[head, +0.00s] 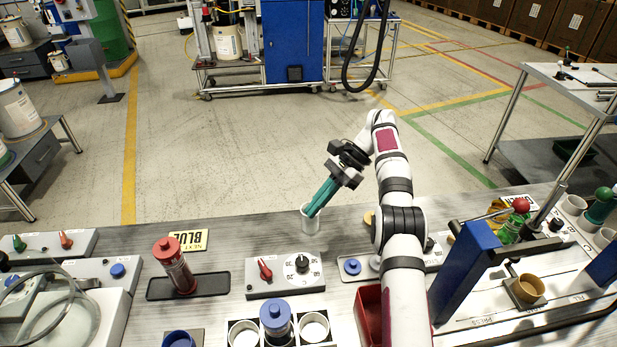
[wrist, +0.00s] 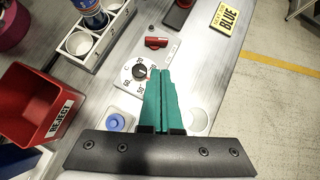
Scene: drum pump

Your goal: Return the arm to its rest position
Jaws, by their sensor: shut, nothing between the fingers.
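My gripper (head: 312,210) is at the end of my white arm, past the middle of the workbench near its far edge. Its teal fingers point down and to the left. In the wrist view the fingers (wrist: 159,75) lie together, shut with nothing between them. In the head view the fingertips overlap the mouth of a white cup (head: 311,226). I cannot tell whether they are inside it or above it.
A dial panel (head: 285,284), a red-capped cylinder (head: 178,266) on a dark tray and a blue-capped cylinder (head: 276,318) in a holder stand nearby. A red reject bin (wrist: 37,103) is beside my arm. A blue-posted press (head: 462,270) stands right. Open floor lies beyond the bench.

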